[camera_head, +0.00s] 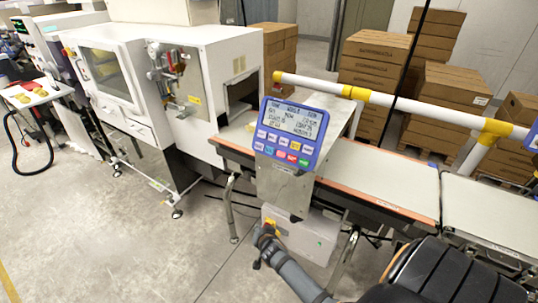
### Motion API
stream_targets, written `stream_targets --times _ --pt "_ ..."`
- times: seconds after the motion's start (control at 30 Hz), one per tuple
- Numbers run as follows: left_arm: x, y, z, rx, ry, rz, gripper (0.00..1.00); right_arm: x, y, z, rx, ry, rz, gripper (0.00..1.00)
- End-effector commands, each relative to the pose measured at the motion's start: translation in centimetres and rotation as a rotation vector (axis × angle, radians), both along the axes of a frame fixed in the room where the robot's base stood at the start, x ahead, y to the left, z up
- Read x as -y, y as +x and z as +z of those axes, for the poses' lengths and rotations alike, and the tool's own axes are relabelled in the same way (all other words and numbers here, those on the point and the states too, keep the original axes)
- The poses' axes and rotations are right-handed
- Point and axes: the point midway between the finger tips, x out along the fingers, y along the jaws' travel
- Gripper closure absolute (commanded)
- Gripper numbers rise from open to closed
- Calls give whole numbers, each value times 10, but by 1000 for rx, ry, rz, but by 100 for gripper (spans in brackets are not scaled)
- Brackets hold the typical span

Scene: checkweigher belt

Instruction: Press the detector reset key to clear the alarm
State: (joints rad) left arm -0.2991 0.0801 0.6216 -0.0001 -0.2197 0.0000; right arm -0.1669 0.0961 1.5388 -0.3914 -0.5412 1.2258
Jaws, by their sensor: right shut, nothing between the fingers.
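A blue control panel (290,130) with a lit text screen (295,119) stands on a steel housing (285,185) beside the belt. Below the screen are rows of small keys, several pale, with blue, red and green ones in the lower row, such as a red key (292,158) and a green key (304,163). The key labels are too small to read, so I cannot tell which is the detector reset key. My right gripper (262,240) is shut and empty, low in front of the white box, well below the panel and apart from its keys. My left gripper is not in view.
The conveyor belt (385,187) runs right from the panel. A white and yellow rail (400,103) crosses behind it. A white inspection cabinet (170,90) stands left. A white box (308,235) hangs under the housing. Stacked cartons (375,60) stand behind. Open floor lies at lower left.

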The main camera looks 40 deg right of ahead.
Motion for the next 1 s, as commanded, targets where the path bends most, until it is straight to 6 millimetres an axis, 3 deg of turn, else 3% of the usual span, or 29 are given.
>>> stream_targets --times 0.03,0.1,0.3,0.4,0.5,0.67,1.0 --pt "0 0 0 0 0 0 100 2 16 34 75 31 -43 100" --pt "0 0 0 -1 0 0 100 4 34 80 180 86 -109 100" --pt "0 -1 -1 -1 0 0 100 12 57 211 479 265 -272 100" --pt "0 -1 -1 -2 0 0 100 16 57 261 598 348 -326 100" --pt "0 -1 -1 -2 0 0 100 18 54 295 681 409 -361 100" --pt "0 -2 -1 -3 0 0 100 20 50 317 737 452 -384 100" --pt "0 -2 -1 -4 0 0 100 21 51 317 740 455 -384 100"
